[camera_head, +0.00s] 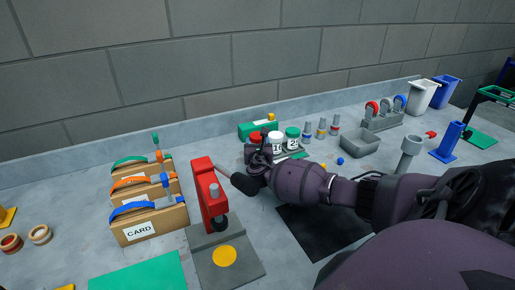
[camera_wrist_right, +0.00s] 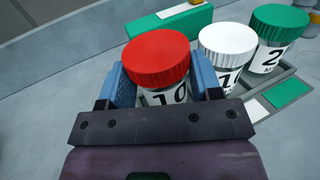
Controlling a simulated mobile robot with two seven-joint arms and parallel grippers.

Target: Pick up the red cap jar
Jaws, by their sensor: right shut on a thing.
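The red cap jar (camera_wrist_right: 156,60) stands upright between the two blue fingers of my right gripper (camera_wrist_right: 164,84) in the right wrist view. The fingers are shut on it, one on each side, below the red cap. The dark gripper body hides the jar's lower part. In the head view only a bit of the red cap (camera_head: 254,136) shows behind my right gripper (camera_head: 258,152). I cannot tell whether the jar still touches its tray. My left gripper is not in view.
A white cap jar (camera_wrist_right: 228,48) stands close to the right of the red one, with a green cap jar (camera_wrist_right: 277,38) beyond. A green box (camera_head: 257,129) is behind. A red stand (camera_head: 209,193) is left of my arm.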

